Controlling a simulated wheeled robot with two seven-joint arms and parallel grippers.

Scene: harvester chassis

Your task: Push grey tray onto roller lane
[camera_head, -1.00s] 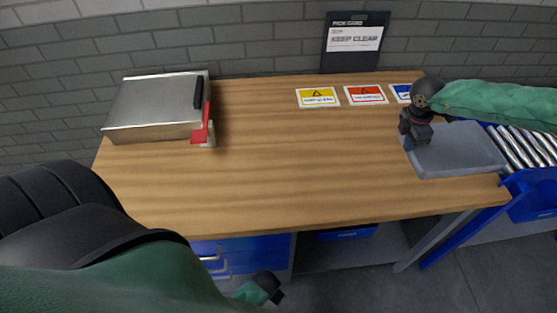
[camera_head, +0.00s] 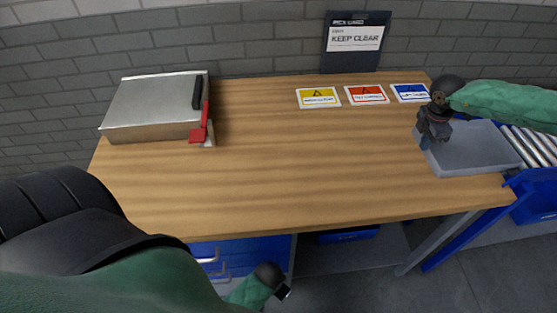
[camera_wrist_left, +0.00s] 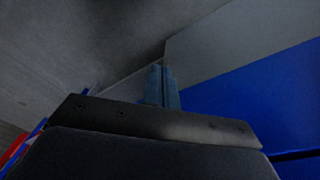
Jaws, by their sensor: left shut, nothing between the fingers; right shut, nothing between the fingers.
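The grey tray (camera_head: 475,150) lies at the right end of the wooden table, its right side beside or over the near end of the roller lane (camera_head: 535,143). My right gripper (camera_head: 424,138) is shut and empty at the tray's left wall; it looks to be in contact with that wall. My left gripper (camera_head: 284,293) hangs low in front of the table and is shut with nothing in it. In the left wrist view, its closed fingers (camera_wrist_left: 161,86) show near a blue panel.
A metal box with a red handle (camera_head: 155,105) sits at the table's left. Three warning cards (camera_head: 366,95) lie along the back edge, before a dark sign (camera_head: 355,42). Blue drawers (camera_head: 240,255) are below. The table's middle is clear.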

